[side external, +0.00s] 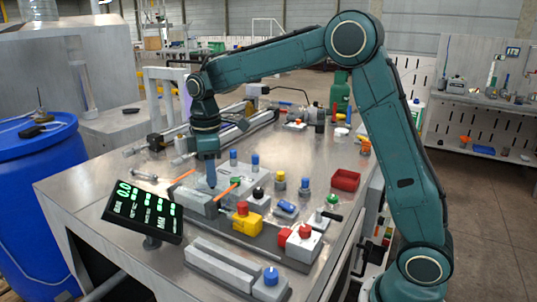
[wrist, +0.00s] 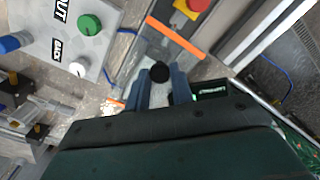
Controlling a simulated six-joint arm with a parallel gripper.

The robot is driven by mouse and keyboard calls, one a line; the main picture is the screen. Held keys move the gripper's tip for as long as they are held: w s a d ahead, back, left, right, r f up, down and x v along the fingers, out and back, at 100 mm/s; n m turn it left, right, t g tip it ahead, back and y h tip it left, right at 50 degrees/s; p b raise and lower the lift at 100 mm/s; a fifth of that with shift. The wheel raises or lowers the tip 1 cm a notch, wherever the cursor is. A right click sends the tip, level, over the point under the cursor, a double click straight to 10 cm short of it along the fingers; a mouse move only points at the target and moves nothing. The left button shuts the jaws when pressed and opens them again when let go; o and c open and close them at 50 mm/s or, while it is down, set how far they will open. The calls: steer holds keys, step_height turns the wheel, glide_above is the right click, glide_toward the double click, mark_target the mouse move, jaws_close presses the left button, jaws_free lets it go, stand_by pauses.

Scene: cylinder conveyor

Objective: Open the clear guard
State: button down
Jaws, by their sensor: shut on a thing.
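The clear guard (wrist: 143,57) is hard to see; it seems to be the see-through cover between two orange strips, over the grey fixture in the middle of the bench. One orange strip (side external: 228,191) shows to the right of my gripper (side external: 211,188) in the side view, another to its left. In the wrist view a round black knob (wrist: 160,73) sits between the blue fingers of my gripper (wrist: 161,79), which are shut on it. Whether the guard is raised at all, I cannot tell.
A yellow box with a red button (side external: 247,219) stands close to the right of my gripper. A black display with green digits (side external: 143,211) stands at the front left. A grey panel with green and white knobs (wrist: 80,45) shows in the wrist view. A red tray (side external: 345,180) lies farther right.

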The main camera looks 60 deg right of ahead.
steer(key=shift+r, duration=0.1)
steer(key=c, duration=1.2)
jaws_free()
step_height(320, 180, up, 14)
